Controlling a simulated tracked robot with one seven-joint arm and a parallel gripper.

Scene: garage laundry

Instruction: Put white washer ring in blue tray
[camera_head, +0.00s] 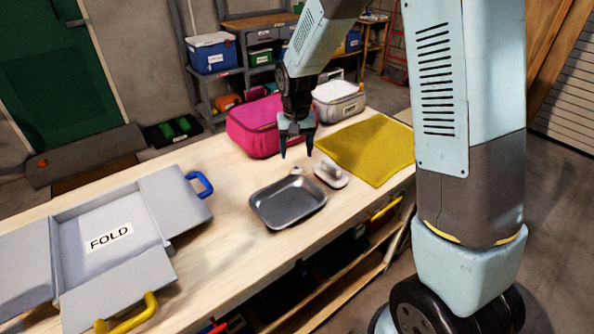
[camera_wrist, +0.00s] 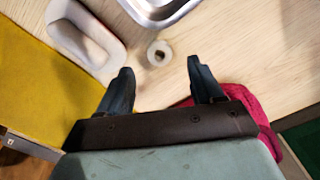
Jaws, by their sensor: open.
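The white washer ring (camera_wrist: 159,53) lies flat on the wooden table in the wrist view, its hole showing. It also shows small and partly unclear in the head view (camera_head: 297,170), just behind the tray. The tray (camera_head: 288,203) looks dark grey metal rather than blue, and it is empty. Its corner shows at the top of the wrist view (camera_wrist: 160,12), close to the ring. My gripper (camera_head: 296,153) is open and empty, pointing down above the table near the ring. In the wrist view the ring appears just beyond the gap between my fingertips (camera_wrist: 160,66).
A white handled object (camera_head: 331,174) sits right beside the ring. A yellow cloth (camera_head: 368,148) lies to the right. A pink bag (camera_head: 256,125) and white bin (camera_head: 338,103) stand behind. A grey folding board (camera_head: 110,240) with blue and yellow handles fills the left.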

